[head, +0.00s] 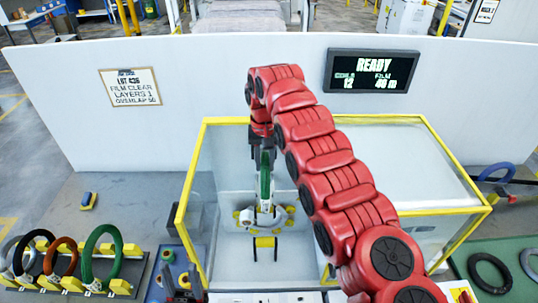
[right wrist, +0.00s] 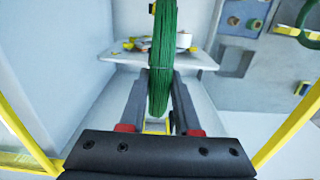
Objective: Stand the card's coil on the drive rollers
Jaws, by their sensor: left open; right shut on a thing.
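My right gripper (head: 266,158) is shut on a green coil (head: 264,184) inside the yellow-framed machine. In the right wrist view the coil (right wrist: 161,65) stands upright, edge-on between the two fingers (right wrist: 158,90). It hangs in front of a pale part with yellow pieces (head: 283,217); I cannot tell whether they touch. Yellow pieces (head: 265,242) below may be the drive rollers; the coil's contact with them is unclear. The card (head: 130,87) on the wall reads lot 436, film clear, layers 1.
A rack at left holds several coils, including another green one (head: 103,255). A black coil (head: 490,272) lies on the green mat at right. The yellow frame (head: 190,185) and clear panels surround the machine. A display (head: 371,71) reads READY.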

